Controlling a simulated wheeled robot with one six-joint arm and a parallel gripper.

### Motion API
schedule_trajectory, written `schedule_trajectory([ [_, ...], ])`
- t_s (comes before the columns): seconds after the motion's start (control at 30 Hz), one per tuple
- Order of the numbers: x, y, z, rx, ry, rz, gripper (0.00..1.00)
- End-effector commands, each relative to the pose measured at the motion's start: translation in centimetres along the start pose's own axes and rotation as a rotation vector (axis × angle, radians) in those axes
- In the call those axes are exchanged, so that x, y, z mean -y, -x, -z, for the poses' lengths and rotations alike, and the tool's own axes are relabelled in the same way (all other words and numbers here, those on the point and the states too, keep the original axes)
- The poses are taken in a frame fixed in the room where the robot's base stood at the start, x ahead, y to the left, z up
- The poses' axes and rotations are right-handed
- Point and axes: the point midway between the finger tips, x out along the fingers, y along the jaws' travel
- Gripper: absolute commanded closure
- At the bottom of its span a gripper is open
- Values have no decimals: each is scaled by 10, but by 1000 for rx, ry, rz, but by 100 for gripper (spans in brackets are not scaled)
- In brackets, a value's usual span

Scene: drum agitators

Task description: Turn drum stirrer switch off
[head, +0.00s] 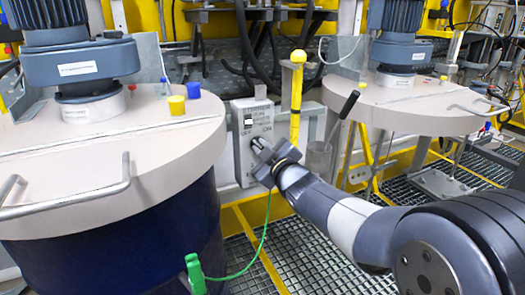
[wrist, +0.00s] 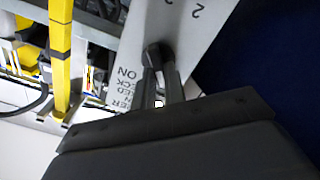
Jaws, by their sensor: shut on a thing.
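The drum stirrer switch box (head: 242,150) is a light grey panel with printed lettering, mounted between the two drums. My gripper (head: 259,150) is at the lower part of its face. In the wrist view my gripper's fingers (wrist: 162,82) are shut on a dark switch knob (wrist: 156,53) on the pale panel (wrist: 190,22). Lettering with "ON" and a "2" shows beside the knob. The fingers hide part of the knob, so its exact setting is unclear. In the head view the knob is mostly hidden by the gripper.
A large blue drum (head: 120,240) with a pale lid (head: 60,165) and handles stands close on the left. A second drum lid (head: 410,105) is at the right. A yellow post (head: 296,100) stands just right of the box. A green cable (head: 262,240) hangs below.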

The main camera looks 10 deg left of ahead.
Motion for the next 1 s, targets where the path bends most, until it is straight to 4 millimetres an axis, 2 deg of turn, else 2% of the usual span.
schedule_trajectory([
  [0.17,0,0,0,0,2,1,100],
  [0.2,0,0,0,0,2,1,86],
  [0.43,0,0,0,0,1,0,67],
  [0.77,0,4,0,1,0,0,66],
  [0.87,0,14,0,0,1,-1,66],
  [1.0,-1,39,0,0,0,-3,66],
])
